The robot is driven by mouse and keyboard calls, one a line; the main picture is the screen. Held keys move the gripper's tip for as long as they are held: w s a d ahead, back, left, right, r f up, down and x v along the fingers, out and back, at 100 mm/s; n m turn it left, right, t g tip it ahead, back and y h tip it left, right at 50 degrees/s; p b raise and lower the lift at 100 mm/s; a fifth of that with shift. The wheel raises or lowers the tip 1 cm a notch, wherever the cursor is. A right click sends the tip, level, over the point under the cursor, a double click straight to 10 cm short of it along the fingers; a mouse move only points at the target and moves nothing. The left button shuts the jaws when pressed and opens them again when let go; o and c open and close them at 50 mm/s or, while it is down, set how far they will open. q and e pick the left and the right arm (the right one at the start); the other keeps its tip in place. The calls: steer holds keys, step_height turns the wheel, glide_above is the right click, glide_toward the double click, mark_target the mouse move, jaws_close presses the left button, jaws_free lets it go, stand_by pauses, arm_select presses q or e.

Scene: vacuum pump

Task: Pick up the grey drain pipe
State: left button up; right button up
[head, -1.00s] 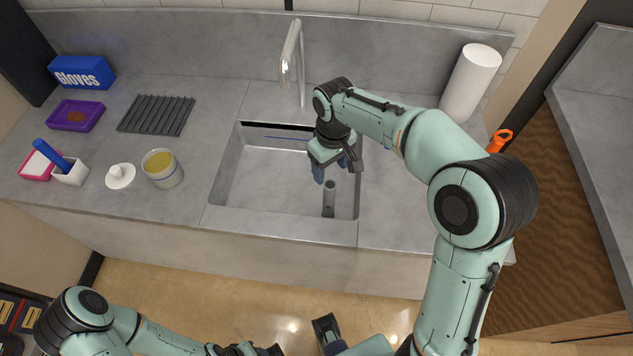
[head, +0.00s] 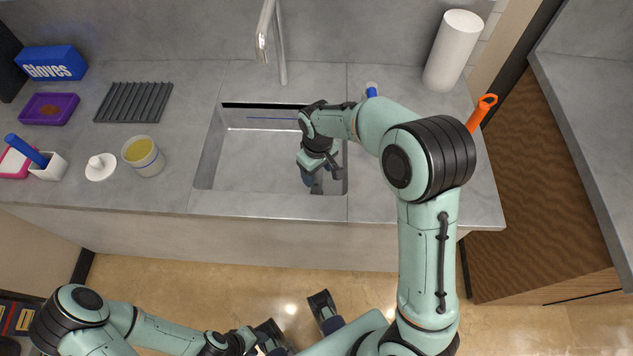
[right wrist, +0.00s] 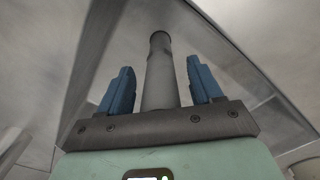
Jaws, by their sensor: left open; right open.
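The grey drain pipe (right wrist: 159,72) stands upright in the sink basin (head: 245,165). In the right wrist view it lies between the two blue fingers of my right gripper (right wrist: 160,88), with gaps on both sides. In the head view my right gripper (head: 321,178) is open, reaching down into the right part of the basin, and hides most of the pipe (head: 318,187). My left gripper (head: 297,318) is open and empty, low in the head view over the floor in front of the counter.
A faucet (head: 264,35) rises behind the sink. A paper roll (head: 453,50) stands at the back right. On the left counter are a yellow-filled cup (head: 143,156), a white lidded piece (head: 100,167), a ribbed mat (head: 134,102), a purple tray (head: 49,108) and a gloves box (head: 52,63).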

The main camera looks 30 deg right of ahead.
steer(key=shift+f, duration=0.35)
jaws_close()
steer(key=shift+r, duration=0.15)
